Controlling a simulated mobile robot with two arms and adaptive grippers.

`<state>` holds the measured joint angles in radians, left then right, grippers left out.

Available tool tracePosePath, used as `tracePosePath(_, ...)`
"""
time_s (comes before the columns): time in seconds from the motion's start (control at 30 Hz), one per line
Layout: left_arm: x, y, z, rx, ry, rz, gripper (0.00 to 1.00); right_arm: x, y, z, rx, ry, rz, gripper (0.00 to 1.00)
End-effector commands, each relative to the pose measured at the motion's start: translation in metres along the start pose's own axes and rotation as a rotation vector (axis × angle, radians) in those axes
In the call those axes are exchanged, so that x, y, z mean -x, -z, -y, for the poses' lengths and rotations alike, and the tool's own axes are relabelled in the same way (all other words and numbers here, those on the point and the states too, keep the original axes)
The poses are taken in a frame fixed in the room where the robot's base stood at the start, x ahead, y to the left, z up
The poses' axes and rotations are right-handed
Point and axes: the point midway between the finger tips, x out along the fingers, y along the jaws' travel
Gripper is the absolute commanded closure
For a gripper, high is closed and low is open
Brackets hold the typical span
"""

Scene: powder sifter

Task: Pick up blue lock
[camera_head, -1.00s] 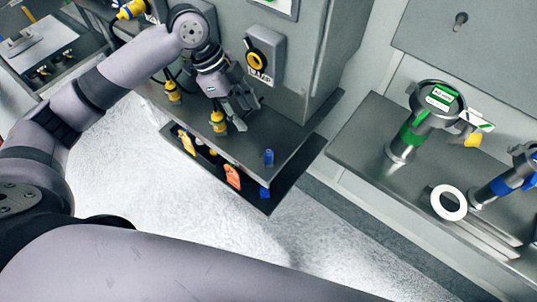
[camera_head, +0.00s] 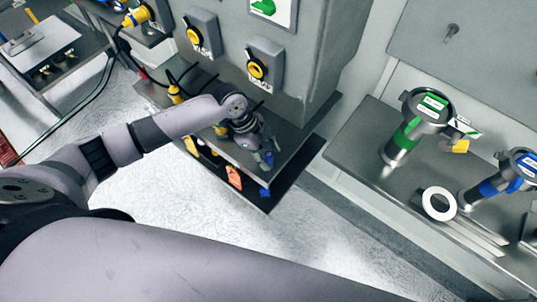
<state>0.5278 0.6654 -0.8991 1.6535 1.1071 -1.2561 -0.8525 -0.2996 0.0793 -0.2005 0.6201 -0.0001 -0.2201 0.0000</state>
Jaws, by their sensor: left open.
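The small blue lock (camera_head: 269,157) stands on the grey shelf (camera_head: 290,134) under the machine cabinet, near the shelf's right front part. My left gripper (camera_head: 263,159) is open, with its fingertips right at the lock and partly covering it. I cannot tell whether the fingers touch it or have it between them. My right gripper is not in view.
A blue tag (camera_head: 265,191), an orange tag (camera_head: 234,177) and a yellow tag (camera_head: 191,146) hang along the shelf's front. Yellow-black switches (camera_head: 257,68) are on the cabinet above. A side bench (camera_head: 355,140) holds sifter parts and a white ring (camera_head: 439,203).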

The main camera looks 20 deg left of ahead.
Motion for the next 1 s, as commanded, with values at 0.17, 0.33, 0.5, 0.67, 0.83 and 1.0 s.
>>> tracePosePath(0.17,-0.0123,0.0002,0.0003,0.0,0.001,0.0,0.57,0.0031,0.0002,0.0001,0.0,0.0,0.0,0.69)
tracePosePath(0.33,-0.0128,-0.0003,0.0005,0.0,0.001,0.0,0.57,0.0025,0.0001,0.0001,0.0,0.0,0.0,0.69)
tracePosePath(0.5,-0.0126,-0.0003,0.0005,0.0,0.001,0.0,0.67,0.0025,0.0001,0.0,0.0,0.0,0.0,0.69)
tracePosePath(0.67,-0.0124,-0.0003,0.0005,0.0,0.002,0.0,0.77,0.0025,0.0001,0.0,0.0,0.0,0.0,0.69)
tracePosePath(0.83,-0.0123,-0.0002,0.0006,0.0,0.002,0.0,0.89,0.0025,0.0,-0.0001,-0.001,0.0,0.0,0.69)
tracePosePath(1.0,-0.0122,-0.0003,0.0006,0.0,0.002,0.0,1.0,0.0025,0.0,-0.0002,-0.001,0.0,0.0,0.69)
